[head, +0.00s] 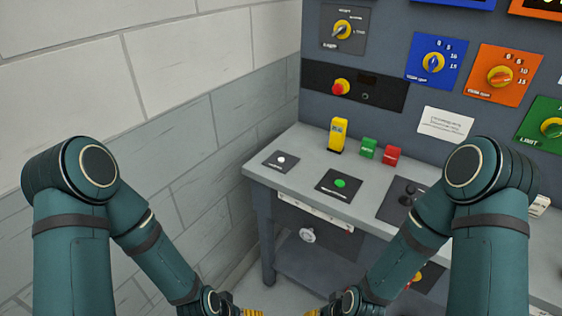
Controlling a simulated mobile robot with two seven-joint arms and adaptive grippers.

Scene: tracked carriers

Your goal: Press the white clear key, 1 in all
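A white round key (281,159) sits on a small dark plate at the left end of the grey bench top; I take it for the clear key, but its label is too small to read. My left gripper (252,312) shows only as a yellow tip at the bottom edge, low and in front of the bench. My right gripper (313,312) is cut off by the bottom edge too, to the right of the left one. Both are well apart from the key. Their fingers are mostly out of frame.
A green button (340,183) on its own plate is right of the white key. A yellow device (338,135) and green (368,147) and red (391,156) blocks stand behind. A panel with dials (433,62) rises at the back. A block wall (190,80) bounds the left.

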